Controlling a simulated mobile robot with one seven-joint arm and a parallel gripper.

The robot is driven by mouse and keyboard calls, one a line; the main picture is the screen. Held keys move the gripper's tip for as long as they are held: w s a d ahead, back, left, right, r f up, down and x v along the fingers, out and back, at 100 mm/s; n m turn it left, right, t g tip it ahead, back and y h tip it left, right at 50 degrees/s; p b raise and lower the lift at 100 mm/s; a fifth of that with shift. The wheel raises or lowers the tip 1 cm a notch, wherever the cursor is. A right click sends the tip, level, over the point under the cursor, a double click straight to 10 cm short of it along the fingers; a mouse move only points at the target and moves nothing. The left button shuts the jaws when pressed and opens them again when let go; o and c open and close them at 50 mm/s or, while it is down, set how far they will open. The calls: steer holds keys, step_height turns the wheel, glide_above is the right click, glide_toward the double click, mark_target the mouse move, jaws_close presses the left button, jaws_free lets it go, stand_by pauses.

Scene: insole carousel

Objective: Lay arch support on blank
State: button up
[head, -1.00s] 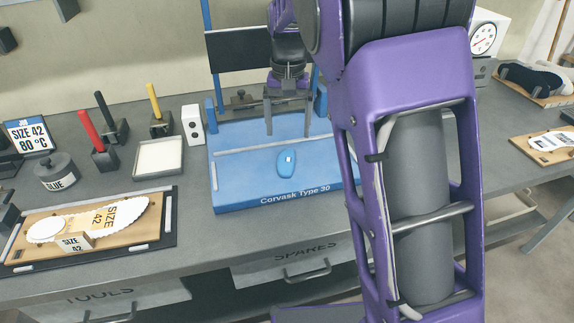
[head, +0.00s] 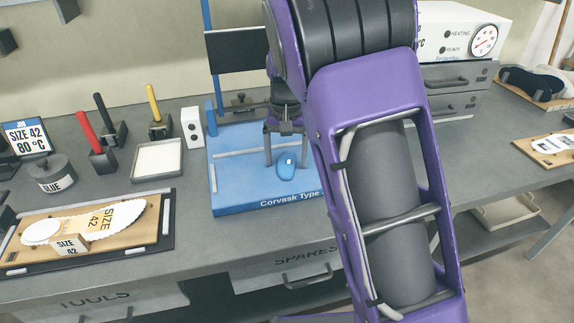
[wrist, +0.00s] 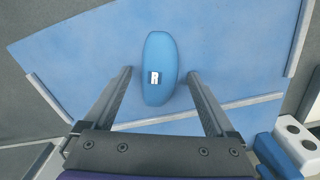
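The arch support (head: 287,166) is a small blue oval pad, lying on the blue Corvask Type 30 base (head: 240,207). The white insole blank (head: 85,222), marked SIZE 42, lies on a wooden board (head: 28,251) at the left front of the bench.
Red, black and yellow upright handles (head: 96,138) stand behind the blank. A heating unit with a dial (head: 462,38) stands at the back right.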

jaws_close()
